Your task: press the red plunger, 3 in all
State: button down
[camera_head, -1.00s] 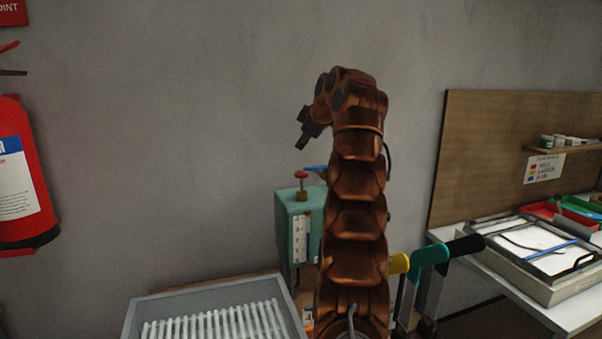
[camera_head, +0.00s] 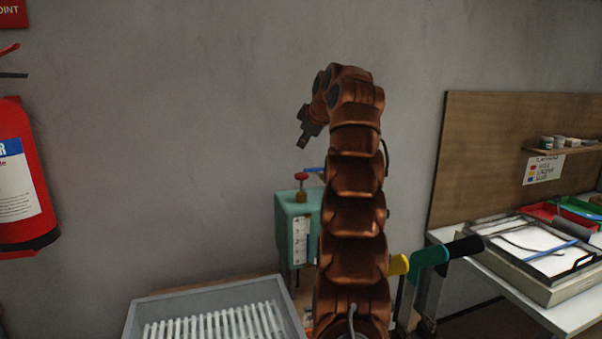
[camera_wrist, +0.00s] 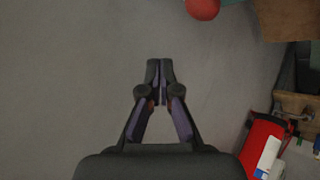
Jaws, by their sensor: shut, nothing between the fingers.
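The red plunger (camera_head: 301,176) stands up from the top of a green box (camera_head: 293,232) with a numbered white scale on its front. My gripper (camera_head: 302,142) is above the plunger in the head view, pointing down, with a gap between them. In the wrist view my gripper (camera_wrist: 160,96) has its fingertips together with nothing between them. A round red knob, likely the plunger (camera_wrist: 203,8), shows at the top edge of the wrist view, apart from the fingertips. My arm hides the right part of the green box.
A grey tray with white rods (camera_head: 150,301) stands at the lower left. A fire extinguisher (camera_head: 20,180) hangs at the far left. A white table (camera_head: 575,312) with trays stands at the right.

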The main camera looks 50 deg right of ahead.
jog(key=r+m+h+p, duration=0.1)
jog(key=p, duration=0.1)
jog(key=r+m+g+h+p, duration=0.1)
jog(key=m, duration=0.1)
jog(key=r+m+g+h+p, duration=0.1)
jog(key=m+p, duration=0.1)
jog(key=shift+w+a+h+p, duration=0.15)
jog(key=shift+w+h+p, duration=0.15)
jog(key=shift+w, duration=0.05)
jog(key=shift+f, duration=0.1)
jog(key=shift+f, duration=0.1)
dwell(0.3)
jog(key=b, duration=0.5)
send_over(301, 174)
notch_tip(301, 174, down, 7)
jog(key=shift+w+f, duration=0.1)
jog(key=shift+w, duration=0.05)
jog(key=shift+f+b, duration=0.7)
jog(key=shift+b, duration=0.35)
